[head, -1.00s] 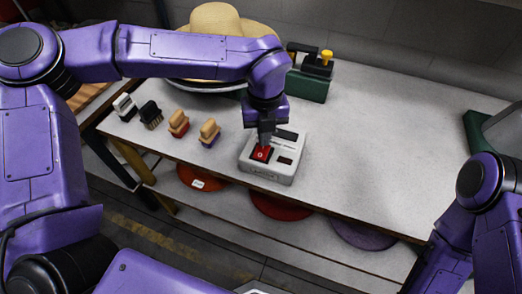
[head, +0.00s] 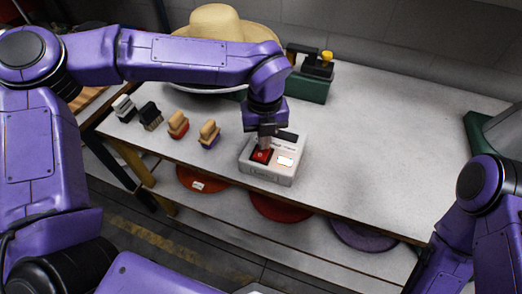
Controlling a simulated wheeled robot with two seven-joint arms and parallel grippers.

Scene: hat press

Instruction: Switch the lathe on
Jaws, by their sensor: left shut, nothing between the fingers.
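A white switch box (head: 268,174) stands on the grey workbench near its front edge. It carries a red rocker switch (head: 260,156) and, to the right of it, a small indicator window (head: 285,161) that glows bright. My left gripper (head: 265,142) is shut and empty, pointing down with its fingertips at the back edge of the red switch. I cannot tell whether they touch it. My right arm shows at the right edge, but its gripper is not in the picture.
A straw hat (head: 215,22) sits on a round stand at the back. Several brushes (head: 178,124) stand left of the box. A green machine (head: 308,85) with a yellow knob is behind it. The bench (head: 375,140) is clear to the right.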

